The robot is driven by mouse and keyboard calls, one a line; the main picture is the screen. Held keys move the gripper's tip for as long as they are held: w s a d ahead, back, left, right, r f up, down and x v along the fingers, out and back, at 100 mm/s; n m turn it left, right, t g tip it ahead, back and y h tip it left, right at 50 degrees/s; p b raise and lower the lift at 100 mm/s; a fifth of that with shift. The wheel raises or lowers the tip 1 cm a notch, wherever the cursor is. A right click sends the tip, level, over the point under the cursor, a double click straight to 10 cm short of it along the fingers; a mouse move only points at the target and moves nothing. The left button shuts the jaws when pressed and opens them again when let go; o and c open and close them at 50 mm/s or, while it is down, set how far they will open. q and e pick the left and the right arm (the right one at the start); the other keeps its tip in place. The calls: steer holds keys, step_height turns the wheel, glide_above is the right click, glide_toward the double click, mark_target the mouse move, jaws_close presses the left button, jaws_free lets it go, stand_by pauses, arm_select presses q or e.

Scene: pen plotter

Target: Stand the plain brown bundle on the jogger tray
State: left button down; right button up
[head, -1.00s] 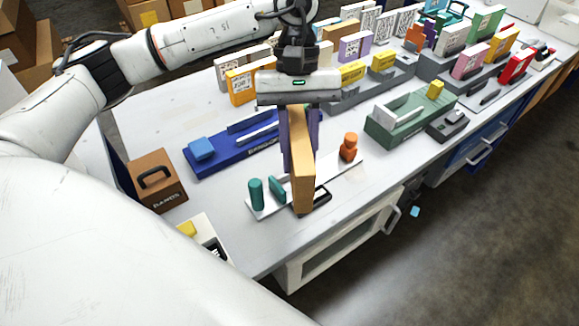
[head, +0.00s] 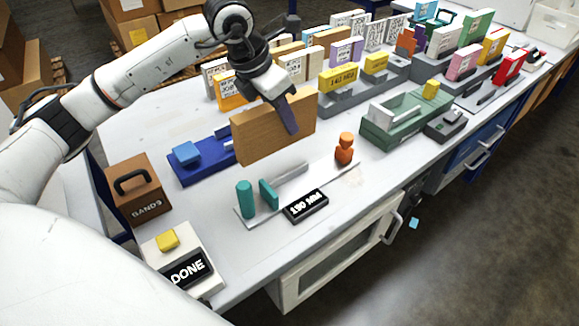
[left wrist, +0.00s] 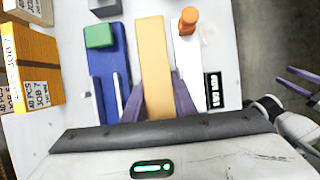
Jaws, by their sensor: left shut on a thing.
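My left gripper (head: 281,108) is shut on the plain brown bundle (head: 262,132), with one purple finger across its front broad face. The bundle is held up on its long edge, slightly tilted in the head view, and hides the right part of the blue unit (head: 195,172). In the left wrist view the bundle (left wrist: 153,60) lies between the two fingers, seen from above, between the blue unit and the white plate. A green unit with an open tray (head: 400,122) stands to the right; no readable label says which thing is the jogger. My right gripper (left wrist: 298,82) shows at the right edge, fingers apart and empty.
A brown "BANDS" box (head: 140,190) and a DONE button box (head: 183,255) stand left. Racks with labelled bundles (head: 360,85) fill the back.

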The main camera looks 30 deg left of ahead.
mark_target(261, 109)
arm_select(q)
step_height(261, 109, down, 8)
steer(key=shift+r, duration=0.15)
stand_by(0.3)
steer(key=c, duration=1.7)
jaws_free()
steer(key=shift+s+a+r, duration=0.1)
steer(key=shift+r, duration=0.2)
steer(key=v, duration=1)
steer(key=shift+s+r, duration=0.1)
steer(key=shift+r, duration=0.2)
steer(key=o, duration=0.3)
steer(key=shift+s+r, duration=0.15)
steer(key=shift+r, duration=0.2)
